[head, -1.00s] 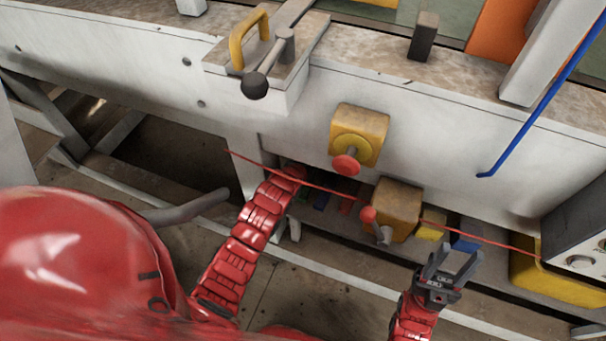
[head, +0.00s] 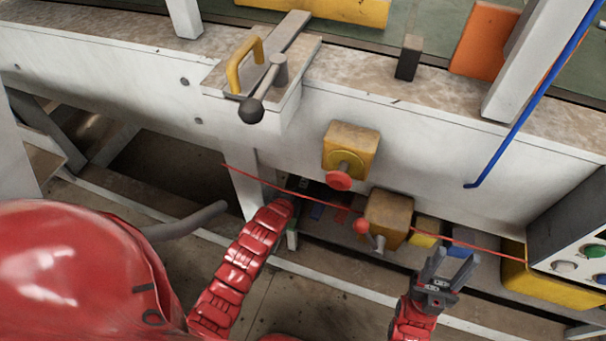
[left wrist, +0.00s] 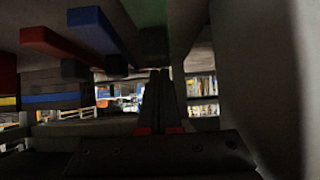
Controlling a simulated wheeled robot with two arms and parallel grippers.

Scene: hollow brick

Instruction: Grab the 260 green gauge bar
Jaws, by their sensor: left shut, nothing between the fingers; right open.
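In the left wrist view, a green bar (left wrist: 147,12) shows at the top edge, partly cut off, just right of a blue bar (left wrist: 100,32) and a red bar (left wrist: 58,48). I cannot read any 260 marking. My left gripper (left wrist: 162,74) is shut and empty, below and slightly right of the green bar, apart from it in the picture. In the head view the left arm reaches under the white machine, where its fingers are mostly hidden. There the blue bar (head: 317,212) and red bar (head: 341,215) show on the low shelf. My right gripper (head: 450,265) is open and empty.
A thin red cord (head: 285,192) runs above the low shelf, close over my left wrist. A yellow box with a red knob (head: 339,181) and a lower yellow box (head: 390,215) stick out to the right. A grey surface (left wrist: 245,80) fills the left wrist view's right side.

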